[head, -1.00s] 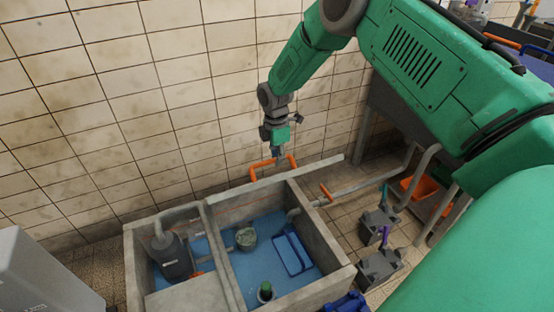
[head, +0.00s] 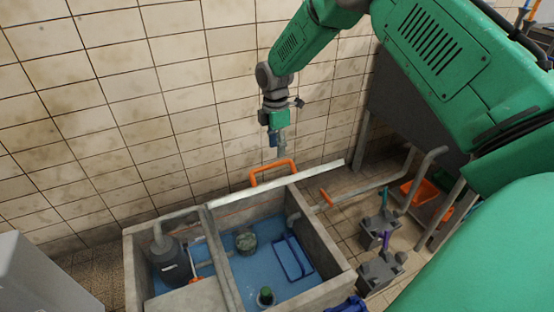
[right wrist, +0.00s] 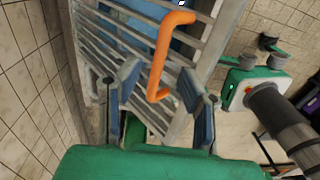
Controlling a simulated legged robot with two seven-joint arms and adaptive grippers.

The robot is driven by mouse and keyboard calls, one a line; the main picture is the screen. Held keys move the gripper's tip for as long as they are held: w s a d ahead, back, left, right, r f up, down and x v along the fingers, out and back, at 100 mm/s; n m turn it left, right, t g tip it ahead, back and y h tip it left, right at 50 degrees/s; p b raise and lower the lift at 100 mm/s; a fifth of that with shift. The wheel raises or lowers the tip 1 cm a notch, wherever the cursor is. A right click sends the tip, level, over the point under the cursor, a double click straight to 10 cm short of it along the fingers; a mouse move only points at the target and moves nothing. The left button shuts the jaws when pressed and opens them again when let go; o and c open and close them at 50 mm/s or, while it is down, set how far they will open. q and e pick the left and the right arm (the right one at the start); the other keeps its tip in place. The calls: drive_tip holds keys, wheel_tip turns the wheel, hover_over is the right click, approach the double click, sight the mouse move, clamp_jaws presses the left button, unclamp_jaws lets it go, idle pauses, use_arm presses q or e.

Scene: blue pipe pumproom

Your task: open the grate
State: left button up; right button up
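The grate shows edge-on in the head view as a long pale strip (head: 235,195) along the back of the concrete basin, seemingly raised on edge. Its orange handle (head: 272,167) stands up at the middle. In the right wrist view the grate's grey bars (right wrist: 125,40) run at a slant, with the orange handle (right wrist: 163,50) in front. My right gripper (head: 280,150) hangs just above the handle in the head view. In the wrist view my right gripper (right wrist: 162,82) has its blue fingers apart, with the handle's lower end between the fingertips, not gripped. My left gripper is not in view.
The open basin (head: 335,272) has a blue floor, a dark pump (head: 172,262), a blue frame (head: 292,257) and a green-topped fitting (head: 265,297). A tiled wall (head: 130,120) rises close behind. Pipes and grey blocks (head: 380,268) stand at right.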

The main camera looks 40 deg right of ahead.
drive_tip(key=r, duration=0.5)
drive_tip(key=shift+w+r, duration=0.25)
